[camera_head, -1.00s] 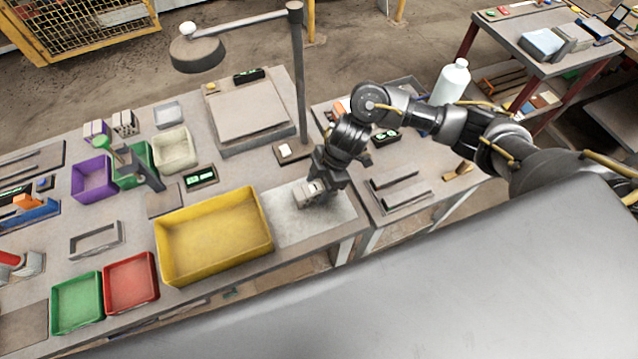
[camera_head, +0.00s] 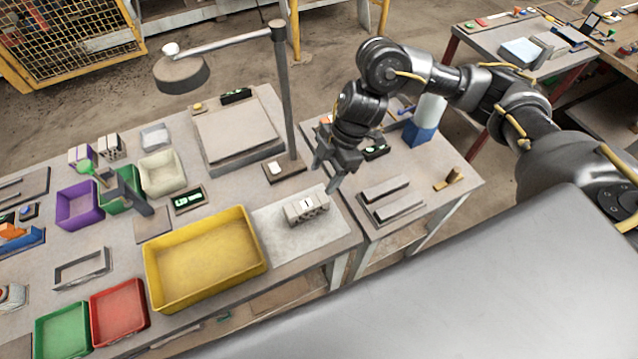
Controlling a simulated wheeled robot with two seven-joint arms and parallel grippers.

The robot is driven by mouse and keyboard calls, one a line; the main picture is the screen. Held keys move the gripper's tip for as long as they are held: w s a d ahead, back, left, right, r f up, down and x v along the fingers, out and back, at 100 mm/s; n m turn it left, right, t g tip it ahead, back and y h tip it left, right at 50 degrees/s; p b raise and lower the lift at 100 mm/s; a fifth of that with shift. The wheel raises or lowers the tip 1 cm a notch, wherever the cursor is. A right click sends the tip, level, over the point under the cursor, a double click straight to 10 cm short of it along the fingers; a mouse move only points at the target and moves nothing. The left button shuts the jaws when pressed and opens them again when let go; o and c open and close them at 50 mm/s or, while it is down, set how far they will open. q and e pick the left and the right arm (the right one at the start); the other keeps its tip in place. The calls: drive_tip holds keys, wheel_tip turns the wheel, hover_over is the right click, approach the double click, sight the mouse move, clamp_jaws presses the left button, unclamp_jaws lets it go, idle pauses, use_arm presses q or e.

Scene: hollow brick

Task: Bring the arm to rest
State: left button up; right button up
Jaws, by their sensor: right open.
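My right gripper (camera_head: 327,181) is open and empty, fingers pointing down, above the right part of the workbench. It is up and slightly right of the hollow brick. The hollow brick (camera_head: 306,208) is grey with holes in its side and a small pale label on top. It rests on a light grey mat (camera_head: 283,239) near the bench's right end, apart from the gripper. My right arm reaches in from the right side. My left gripper does not show.
A yellow bin (camera_head: 206,262) stands left of the mat. A lamp post (camera_head: 287,100) rises close behind the gripper. Two grey bars (camera_head: 391,199) lie on that table.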

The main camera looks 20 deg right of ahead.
drive_tip(key=shift+d+r, duration=0.15)
drive_tip(key=shift+r, duration=0.25)
